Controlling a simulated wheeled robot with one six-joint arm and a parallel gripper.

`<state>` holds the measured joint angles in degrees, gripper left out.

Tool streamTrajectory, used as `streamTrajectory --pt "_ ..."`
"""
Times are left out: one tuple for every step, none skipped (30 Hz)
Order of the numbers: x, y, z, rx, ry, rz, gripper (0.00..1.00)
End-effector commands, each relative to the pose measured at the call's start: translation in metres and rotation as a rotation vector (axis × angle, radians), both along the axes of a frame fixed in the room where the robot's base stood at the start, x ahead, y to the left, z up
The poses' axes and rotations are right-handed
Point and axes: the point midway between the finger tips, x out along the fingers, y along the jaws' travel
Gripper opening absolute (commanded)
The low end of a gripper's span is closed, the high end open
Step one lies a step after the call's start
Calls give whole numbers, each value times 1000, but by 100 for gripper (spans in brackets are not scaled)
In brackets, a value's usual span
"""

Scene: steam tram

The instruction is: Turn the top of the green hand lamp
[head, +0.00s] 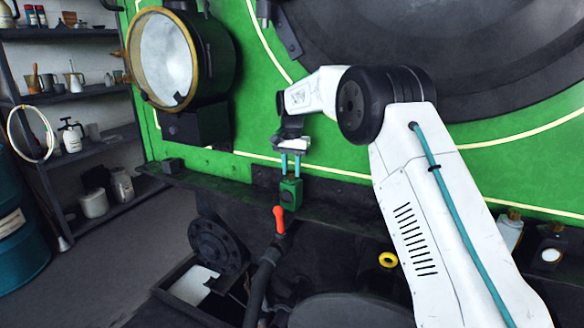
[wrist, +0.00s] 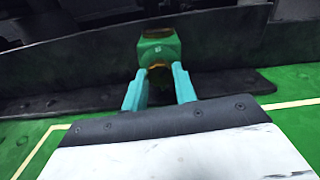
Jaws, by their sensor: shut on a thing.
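The green hand lamp (head: 290,192) is a small green box standing on the dark ledge at the front of the green tram body. In the wrist view the lamp (wrist: 158,47) shows its green faces and some brownish-yellow trim between my fingers. My gripper (head: 290,170) comes down from above with its two teal fingers on the lamp's upper part. In the wrist view my gripper (wrist: 160,75) has one finger on each side of the lamp, shut on it. The lamp's top is largely hidden between the fingers.
A large round headlamp (head: 166,58) is mounted left of my arm. A red-handled lever (head: 279,220) stands just below the lamp. A yellow ring (head: 388,260) is lower right. Shelves (head: 75,96) and a blue drum (head: 18,232) are at far left.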

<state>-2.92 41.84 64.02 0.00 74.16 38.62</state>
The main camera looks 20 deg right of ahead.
Motion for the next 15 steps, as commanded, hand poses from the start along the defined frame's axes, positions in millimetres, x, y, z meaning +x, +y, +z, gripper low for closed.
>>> streamTrajectory --pt "0 0 1 -1 -1 -30 5" --pt "0 0 1 -1 -1 -48 5" --pt "0 0 1 0 -1 -72 5" --pt "0 0 1 0 -1 -89 5" --pt "0 0 1 0 -1 -104 5" --pt "0 0 1 0 -1 -123 5" --pt "0 0 1 0 -1 -135 5" --pt "0 0 1 0 -1 -147 5" --pt "0 0 1 0 -1 -161 5" --pt "0 0 1 0 -1 -169 5" --pt "0 0 1 0 -1 -178 5" --pt "0 0 1 0 -1 -187 5" --pt "0 0 1 0 -1 -192 5" --pt "0 0 1 0 -1 -197 5" --pt "0 0 1 0 -1 -203 5"
